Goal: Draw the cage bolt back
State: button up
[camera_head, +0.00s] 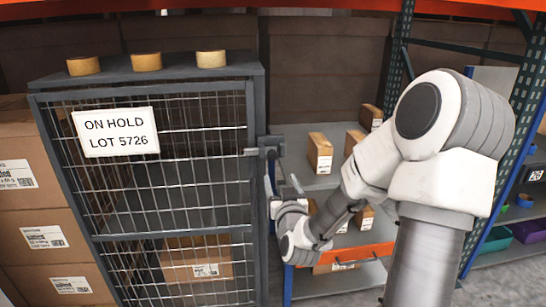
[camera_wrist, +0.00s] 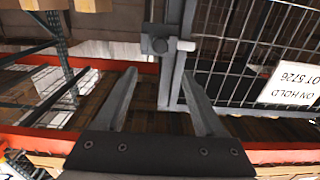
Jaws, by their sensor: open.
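The cage (camera_head: 150,190) is a dark grey frame with wire mesh and a white "ON HOLD LOT 5726" sign. The cage bolt (camera_head: 268,147) is a grey block with a short lighter end, on the cage's right front post. In the wrist view, which is upside down, the bolt (camera_wrist: 160,40) lies beyond the fingertips and shows a pale end piece. My gripper (camera_head: 284,188) is just below the bolt in the head view, apart from it. Its fingers (camera_wrist: 160,73) are spread wide and nothing is between them.
Several round tan pieces (camera_head: 147,62) stand on the cage top. A carton (camera_head: 197,263) sits inside the cage. Labelled cartons (camera_head: 40,235) are stacked at left. Shelves with small boxes (camera_head: 319,153) stand behind my arm, with an orange beam (camera_head: 350,252) close to the gripper.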

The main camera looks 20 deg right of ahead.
aim_at(273, 155)
jog(key=b+x, duration=0.1)
jog(key=x, duration=1.2)
jog(key=shift+w, duration=0.3)
jog(key=shift+f, duration=0.1)
grip_shut()
jog(key=shift+d, duration=0.1)
dwell(0.6)
